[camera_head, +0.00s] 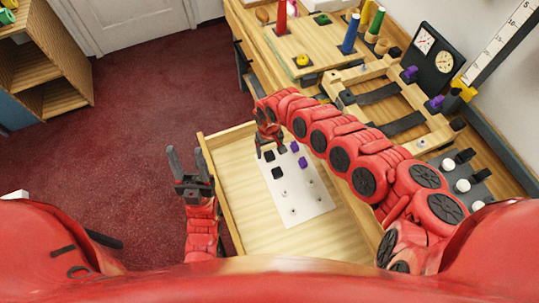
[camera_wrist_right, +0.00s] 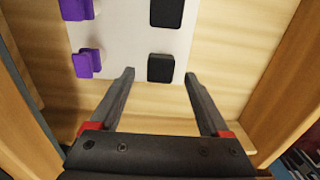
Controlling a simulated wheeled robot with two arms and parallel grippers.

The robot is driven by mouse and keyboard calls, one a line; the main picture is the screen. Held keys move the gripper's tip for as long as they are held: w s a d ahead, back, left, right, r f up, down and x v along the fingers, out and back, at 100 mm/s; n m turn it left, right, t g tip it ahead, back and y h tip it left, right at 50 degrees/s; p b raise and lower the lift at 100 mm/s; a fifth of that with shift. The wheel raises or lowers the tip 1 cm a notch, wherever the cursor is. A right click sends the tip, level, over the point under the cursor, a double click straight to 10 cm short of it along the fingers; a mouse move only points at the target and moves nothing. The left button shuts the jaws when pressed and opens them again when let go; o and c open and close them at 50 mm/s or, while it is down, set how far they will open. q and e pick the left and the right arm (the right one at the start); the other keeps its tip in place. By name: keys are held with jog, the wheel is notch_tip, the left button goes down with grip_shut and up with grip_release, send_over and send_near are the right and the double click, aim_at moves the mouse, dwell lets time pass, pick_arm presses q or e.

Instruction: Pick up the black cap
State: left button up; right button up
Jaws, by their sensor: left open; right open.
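Two black caps, dark rounded blocks, sit on a white sheet (camera_head: 311,205) in the open drawer: the far one (camera_head: 269,155) and the near one (camera_head: 277,173). In the right wrist view the far black cap (camera_wrist_right: 160,68) is just beyond my fingertips, and the near one (camera_wrist_right: 166,12) is at the top edge. My right gripper (camera_head: 270,147) is open and empty above the drawer's far end; its open fingers (camera_wrist_right: 158,80) also show in the wrist view. My left gripper (camera_head: 188,163) is open and empty, just left of the drawer.
Two purple pieces (camera_head: 294,146) (camera_head: 302,162) sit beside the black caps. Several small pale knobs (camera_head: 293,211) stand nearer on the sheet. Wooden drawer walls (camera_head: 216,190) enclose it. A wooden counter (camera_head: 320,50) with coloured cones and a gauge panel (camera_head: 433,62) lies behind.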

aim_at(269, 154)
jog(key=shift+f, duration=1.55)
grip_shut()
